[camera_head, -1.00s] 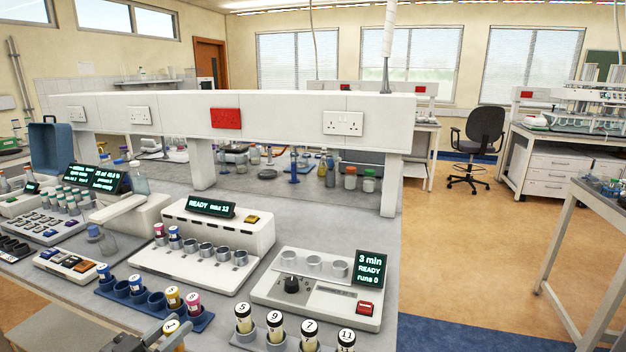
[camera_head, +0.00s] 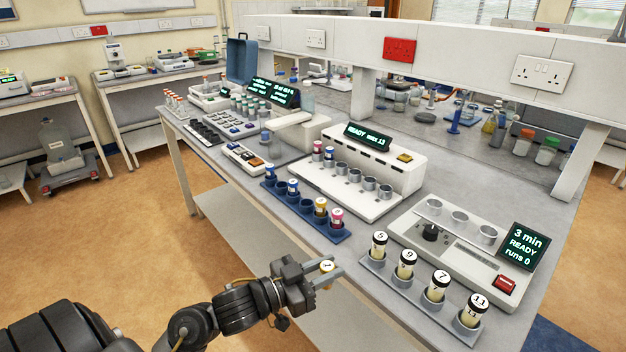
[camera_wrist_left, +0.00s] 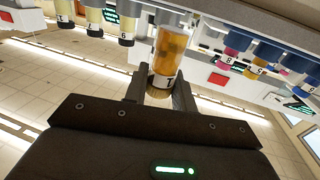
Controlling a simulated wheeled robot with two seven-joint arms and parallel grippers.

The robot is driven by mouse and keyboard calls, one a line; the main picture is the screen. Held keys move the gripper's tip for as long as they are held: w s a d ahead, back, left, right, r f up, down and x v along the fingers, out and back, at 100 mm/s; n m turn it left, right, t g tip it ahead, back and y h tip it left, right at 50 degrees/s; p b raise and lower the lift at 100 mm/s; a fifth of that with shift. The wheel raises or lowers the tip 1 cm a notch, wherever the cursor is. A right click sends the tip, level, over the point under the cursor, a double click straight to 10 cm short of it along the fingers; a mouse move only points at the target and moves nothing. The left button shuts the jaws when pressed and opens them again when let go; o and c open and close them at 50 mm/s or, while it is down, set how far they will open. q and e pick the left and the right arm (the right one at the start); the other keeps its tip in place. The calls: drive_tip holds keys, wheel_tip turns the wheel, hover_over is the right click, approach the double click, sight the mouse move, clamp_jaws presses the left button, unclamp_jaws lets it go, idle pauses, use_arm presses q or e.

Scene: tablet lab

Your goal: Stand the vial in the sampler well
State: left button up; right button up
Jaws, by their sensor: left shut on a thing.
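My left gripper (camera_head: 318,274) is shut on a vial (camera_head: 327,267) with a white, numbered top, in front of the bench edge in the head view. In the left wrist view the vial (camera_wrist_left: 169,52) shows amber contents, between the fingers of the gripper (camera_wrist_left: 160,92). A white machine (camera_head: 374,160) with a "READY" display has a row of round wells (camera_head: 369,183); two vials stand at its left end and the other wells look empty. I cannot tell which is the sampler. My right gripper is out of view.
A blue rack (camera_head: 306,206) near the front edge holds several coloured vials and has empty holes. A grey rack (camera_head: 408,292) at the right holds vials marked 5, 9, 7 and 11. A white shelf beam (camera_head: 450,55) runs above the bench's back.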

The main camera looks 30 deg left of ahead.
use_arm(q)
drive_tip(key=w+a+r+n+y, duration=0.2)
drive_tip(key=w+a+r+y, duration=0.1)
drive_tip(key=a, duration=0.5)
drive_tip(key=w+a+r+n+t+y, duration=0.1)
drive_tip(key=w+a+r+y, duration=0.3)
drive_tip(key=a, duration=0.4)
drive_tip(key=w+a+r+n+t+y, duration=0.1)
drive_tip(key=w+a+r+n+y, duration=0.2)
drive_tip(key=a, duration=0.6)
wheel_tip(320, 180, up, 3)
drive_tip(key=shift+w+f+n, duration=0.1)
drive_tip(key=shift+w+n, duration=0.2)
drive_tip(key=shift+w, duration=0.05)
drive_tip(key=shift+w, duration=0.1)
